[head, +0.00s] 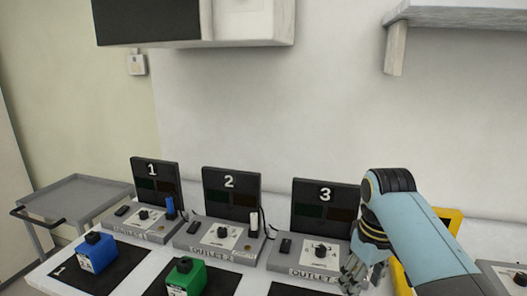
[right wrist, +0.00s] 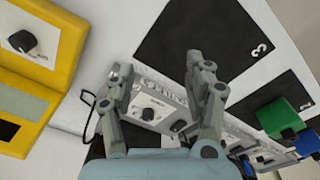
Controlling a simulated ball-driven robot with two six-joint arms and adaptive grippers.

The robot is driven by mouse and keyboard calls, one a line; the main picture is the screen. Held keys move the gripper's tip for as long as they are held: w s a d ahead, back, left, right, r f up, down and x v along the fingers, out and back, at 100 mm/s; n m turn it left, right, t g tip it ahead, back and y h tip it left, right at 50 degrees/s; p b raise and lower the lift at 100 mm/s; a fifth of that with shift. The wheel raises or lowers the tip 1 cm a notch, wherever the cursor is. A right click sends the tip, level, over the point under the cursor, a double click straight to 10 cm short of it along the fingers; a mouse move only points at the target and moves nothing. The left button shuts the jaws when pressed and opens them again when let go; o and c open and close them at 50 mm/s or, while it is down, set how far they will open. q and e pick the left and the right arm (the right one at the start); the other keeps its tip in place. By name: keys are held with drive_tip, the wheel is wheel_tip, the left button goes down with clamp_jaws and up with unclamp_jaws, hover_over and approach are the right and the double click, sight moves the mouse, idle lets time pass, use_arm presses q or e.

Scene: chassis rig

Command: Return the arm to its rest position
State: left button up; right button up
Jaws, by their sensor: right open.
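My right arm (head: 425,235) comes in from the lower right of the head view. Its gripper (head: 355,272) points down in front of the right side of the outlet 3 station (head: 305,258). In the right wrist view the gripper (right wrist: 160,72) is open, with its two fingers apart and nothing held between them. The outlet 3 base (right wrist: 155,108) shows beyond and between the fingers; I cannot tell how far away it is. My left gripper is in neither view.
Outlet stations 1 (head: 140,230) and 2 (head: 215,240) stand to the left. A blue block (head: 96,254) and a green block (head: 187,278) sit on dark mats. Mat 3 (right wrist: 200,35) looks bare. A yellow-framed unit (right wrist: 60,75) is close beside the gripper. A shelf (head: 460,16) hangs above right.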

drive_tip(key=s+d+f+m+t, duration=0.1)
drive_tip(key=s+d, duration=0.2)
drive_tip(key=s, duration=0.4)
drive_tip(key=s+d+f+m, duration=0.1)
drive_tip(key=s+d, duration=0.2)
drive_tip(key=s, duration=0.4)
drive_tip(key=s+d+r+m+t, duration=0.1)
drive_tip(key=s+r, duration=0.3)
drive_tip(key=s, duration=0.3)
drive_tip(key=s+d+r+t, duration=0.1)
drive_tip(key=s+r, duration=0.2)
drive_tip(key=s, duration=0.3)
wheel_tip(320, 180, down, 36)
drive_tip(key=s+d+g+b, duration=0.1)
drive_tip(key=s+d+b, duration=0.15)
drive_tip(key=b, duration=0.75)
use_arm(q)
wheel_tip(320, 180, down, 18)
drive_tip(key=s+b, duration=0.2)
drive_tip(key=b, duration=0.5)
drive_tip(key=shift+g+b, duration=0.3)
use_arm(e)
drive_tip(key=s+f, duration=0.9)
drive_tip(key=f, duration=0.3)
drive_tip(key=s+f+m+g, duration=0.1)
drive_tip(key=s+f, duration=0.8)
drive_tip(key=f, duration=0.2)
drive_tip(key=shift+s+d+f+g+h, duration=0.3)
drive_tip(key=shift+f+h, duration=0.1)
